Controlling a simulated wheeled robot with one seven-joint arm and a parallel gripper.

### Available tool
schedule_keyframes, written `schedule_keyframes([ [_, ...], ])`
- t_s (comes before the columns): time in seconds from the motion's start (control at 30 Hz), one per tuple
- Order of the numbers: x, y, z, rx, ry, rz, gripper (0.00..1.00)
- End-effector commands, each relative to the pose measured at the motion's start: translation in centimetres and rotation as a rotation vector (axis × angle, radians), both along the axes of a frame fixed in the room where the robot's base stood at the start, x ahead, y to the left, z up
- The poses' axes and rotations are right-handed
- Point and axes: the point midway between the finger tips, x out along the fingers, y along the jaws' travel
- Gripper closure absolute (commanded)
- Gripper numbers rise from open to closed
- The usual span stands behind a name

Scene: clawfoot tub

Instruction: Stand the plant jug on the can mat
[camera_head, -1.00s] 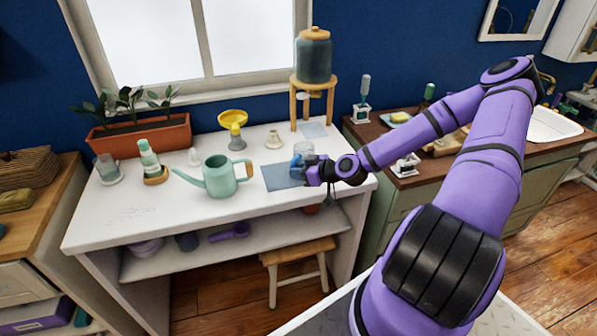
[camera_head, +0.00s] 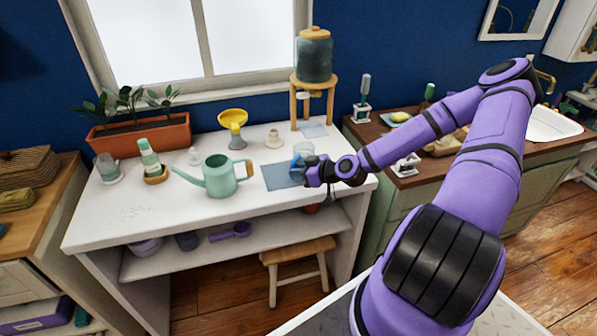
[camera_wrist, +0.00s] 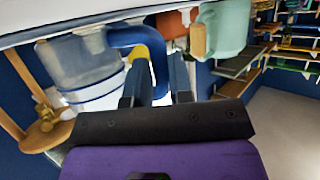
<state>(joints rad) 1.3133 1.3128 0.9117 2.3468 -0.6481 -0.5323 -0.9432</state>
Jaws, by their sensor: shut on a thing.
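The plant jug is a small clear jug (camera_head: 304,149) with a blue handle. My gripper (camera_head: 309,169) is shut on that handle at the right part of the white table. In the wrist view the jug (camera_wrist: 82,68) is at the left, and its handle lies between my fingers (camera_wrist: 157,88). The can mat (camera_head: 279,178) is a flat grey-blue square on the table. The jug and gripper are at the mat's right side and cover part of it. I cannot tell whether the jug's base touches the mat or the table.
A green watering can (camera_head: 218,178) stands just left of the mat. A yellow funnel (camera_head: 232,119) and a small beige stopper (camera_head: 273,139) are behind it. A water dispenser on a wooden stand (camera_head: 294,104) is behind the jug, with a smaller mat (camera_head: 313,130) below. The table's front is clear.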

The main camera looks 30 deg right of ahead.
Motion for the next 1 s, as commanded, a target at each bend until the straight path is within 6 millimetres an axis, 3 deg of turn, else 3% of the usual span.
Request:
schedule_keyframes([
  [0.87,0.02,-0.02,-0.7,0.0,0.0,0.0,1.0],
  [0.9,0.0,-0.02,-0.71,0.0,0.0,0.0,0.77],
  [1.0,0.0,-0.02,-0.7,0.0,0.0,0.0,0.54],
])
